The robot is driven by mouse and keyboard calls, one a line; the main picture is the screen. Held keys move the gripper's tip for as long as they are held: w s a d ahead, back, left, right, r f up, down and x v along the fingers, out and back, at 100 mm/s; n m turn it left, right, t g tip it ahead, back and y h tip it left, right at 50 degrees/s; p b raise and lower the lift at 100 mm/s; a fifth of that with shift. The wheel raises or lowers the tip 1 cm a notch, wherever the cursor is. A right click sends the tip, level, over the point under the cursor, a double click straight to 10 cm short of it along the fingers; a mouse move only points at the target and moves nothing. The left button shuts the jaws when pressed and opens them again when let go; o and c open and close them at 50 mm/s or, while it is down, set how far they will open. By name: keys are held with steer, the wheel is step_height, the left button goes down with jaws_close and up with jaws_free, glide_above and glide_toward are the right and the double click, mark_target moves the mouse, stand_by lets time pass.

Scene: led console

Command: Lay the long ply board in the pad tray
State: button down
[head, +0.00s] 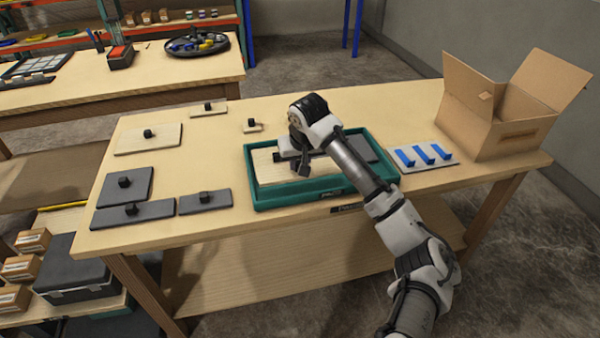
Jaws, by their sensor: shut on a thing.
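The green pad tray (252,180) lies at the middle of the table. A pale ply board (268,168) shows inside its rim, at the left and front. My gripper (302,166) points down over the tray and is shut on what looks like this board's knob, which the fingers hide. I cannot tell whether the board rests on the tray floor or is held just above it. A dark grey piece (358,148) shows at the tray's right side, partly behind my arm.
At the left lie ply boards, a large one (165,136) and smaller ones (219,107) (257,129), and dark boards (109,187) (158,213) (223,206), all with black knobs. Right are a pale plate with blue bars (407,168) and an open cardboard box (470,115).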

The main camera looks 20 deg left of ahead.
mark_target(300, 177)
steer(key=shift+f+p, duration=0.35)
steer(key=shift+f, duration=2.25)
steer(key=shift+f, duration=0.2)
steer(key=c, duration=1.2)
jaws_free()
steer(key=shift+c, duration=0.2)
steer(key=shift+r, duration=0.15)
